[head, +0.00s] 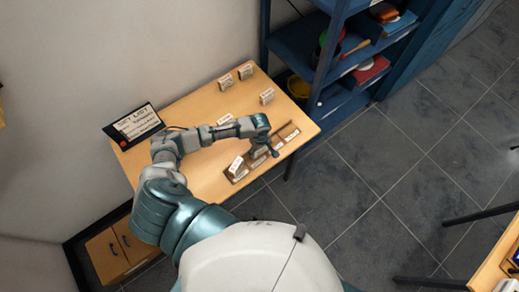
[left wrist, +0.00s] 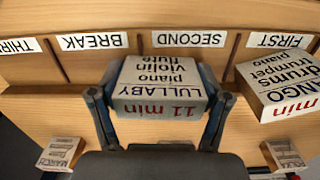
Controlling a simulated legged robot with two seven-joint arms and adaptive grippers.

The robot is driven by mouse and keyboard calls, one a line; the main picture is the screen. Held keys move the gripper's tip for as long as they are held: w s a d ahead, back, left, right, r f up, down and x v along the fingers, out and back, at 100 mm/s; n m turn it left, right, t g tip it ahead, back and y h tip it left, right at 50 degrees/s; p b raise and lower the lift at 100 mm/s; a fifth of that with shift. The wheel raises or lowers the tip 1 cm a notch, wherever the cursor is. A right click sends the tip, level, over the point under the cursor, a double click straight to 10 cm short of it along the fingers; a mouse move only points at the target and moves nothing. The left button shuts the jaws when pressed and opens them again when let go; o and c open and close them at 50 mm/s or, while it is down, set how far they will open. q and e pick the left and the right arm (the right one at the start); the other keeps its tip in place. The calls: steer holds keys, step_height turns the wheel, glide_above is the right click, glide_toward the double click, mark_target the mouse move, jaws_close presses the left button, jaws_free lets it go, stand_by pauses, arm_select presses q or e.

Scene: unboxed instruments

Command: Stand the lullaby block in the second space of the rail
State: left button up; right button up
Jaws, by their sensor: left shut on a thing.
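The lullaby block (left wrist: 160,85), white-faced with wooden sides and reading "LULLABY, piano violin flute, 11 min", is between the two fingers of my left gripper (left wrist: 158,115), which is shut on it. In the head view my left gripper (head: 268,150) is over the rail (head: 291,133) at the table's front edge; the block is mostly hidden there. My right gripper is not in view.
A tango block (left wrist: 283,85) stands at the FIRST label (left wrist: 279,41), beside the held block. March (left wrist: 60,152) and polka (left wrist: 286,154) blocks show lower down. Several blocks, one here (head: 267,96), stand on the table (head: 205,180). A set-list board (head: 135,124) stands at the left.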

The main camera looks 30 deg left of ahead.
arm_select(q)
steer(key=shift+d, duration=0.3)
steer(key=o, duration=1.1)
steer(key=shift+a, duration=0.1)
steer(key=shift+o, duration=0.2)
steer(key=shift+a+f, duration=0.1)
steer(key=shift+a, duration=0.25)
steer(key=shift+r, duration=0.45)
steer(key=r, duration=1)
steer(key=shift+d+p, duration=0.25)
steer(key=shift+p, duration=0.1)
steer(key=shift+a+r, duration=0.15)
steer(key=shift+r, duration=0.55)
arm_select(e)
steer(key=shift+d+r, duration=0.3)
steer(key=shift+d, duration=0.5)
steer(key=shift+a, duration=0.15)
